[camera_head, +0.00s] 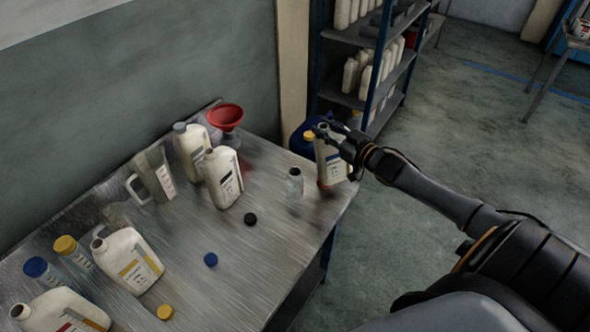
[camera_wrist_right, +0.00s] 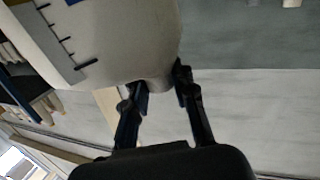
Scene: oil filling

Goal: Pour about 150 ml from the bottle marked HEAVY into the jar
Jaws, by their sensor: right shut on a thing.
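My right gripper (camera_head: 337,136) is shut on a cream bottle (camera_head: 331,163), high up near its neck. The bottle is upright beside the table's right end, and its top looks uncapped. I cannot tell whether its base touches the table. In the right wrist view the bottle (camera_wrist_right: 110,35) fills the top left, between the fingers (camera_wrist_right: 160,88). Its label is too small to read, so I cannot tell which bottle is marked HEAVY. A small clear open jar (camera_head: 294,186) stands on the table just left of the held bottle. My left gripper is not in view.
Other cream bottles (camera_head: 223,180) stand on the metal table (camera_head: 250,285), with a clear measuring jug (camera_head: 154,175) and a red funnel (camera_head: 225,117) behind. Loose black (camera_head: 250,219), blue (camera_head: 210,259) and yellow (camera_head: 165,312) caps lie in front. Lidded jars (camera_head: 72,251) stand left.

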